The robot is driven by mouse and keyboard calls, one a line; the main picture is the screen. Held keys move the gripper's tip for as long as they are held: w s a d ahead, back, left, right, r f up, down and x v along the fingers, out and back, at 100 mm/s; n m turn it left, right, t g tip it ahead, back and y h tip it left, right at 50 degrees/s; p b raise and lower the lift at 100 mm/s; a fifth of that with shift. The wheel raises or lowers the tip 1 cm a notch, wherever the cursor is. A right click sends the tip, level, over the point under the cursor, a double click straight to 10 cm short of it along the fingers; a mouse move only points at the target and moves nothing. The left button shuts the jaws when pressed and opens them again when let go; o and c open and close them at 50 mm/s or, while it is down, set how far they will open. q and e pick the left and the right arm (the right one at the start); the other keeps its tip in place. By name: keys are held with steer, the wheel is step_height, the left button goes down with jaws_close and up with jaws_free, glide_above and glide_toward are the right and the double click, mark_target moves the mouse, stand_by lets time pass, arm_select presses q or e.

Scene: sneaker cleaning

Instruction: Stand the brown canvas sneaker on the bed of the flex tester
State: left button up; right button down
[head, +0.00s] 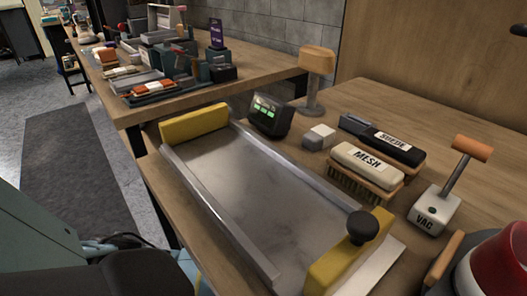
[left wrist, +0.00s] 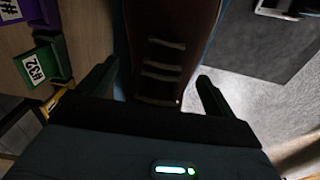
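The flex tester's grey metal bed (head: 255,190) lies along the bench, bare, with a yellow block (head: 195,123) at its far end and another yellow block (head: 345,255) with a black knob at its near end. The sneaker is not visible in the head view. My right gripper is in neither view.
Right of the bed stand a mesh brush (head: 367,165), a suede brush (head: 382,140), a vac lever (head: 435,212) and a small grey-white block (head: 319,136). A display box (head: 269,116) and a tan-topped stand (head: 316,75) are behind. A cluttered second table (head: 270,60) stands farther back.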

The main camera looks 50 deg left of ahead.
arm_select(q)
step_height(320, 180, up, 11)
steer(key=p, duration=0.3)
steer(key=shift+r, duration=0.15)
steer(key=shift+r+p, duration=0.35)
steer(key=shift+r, duration=0.15)
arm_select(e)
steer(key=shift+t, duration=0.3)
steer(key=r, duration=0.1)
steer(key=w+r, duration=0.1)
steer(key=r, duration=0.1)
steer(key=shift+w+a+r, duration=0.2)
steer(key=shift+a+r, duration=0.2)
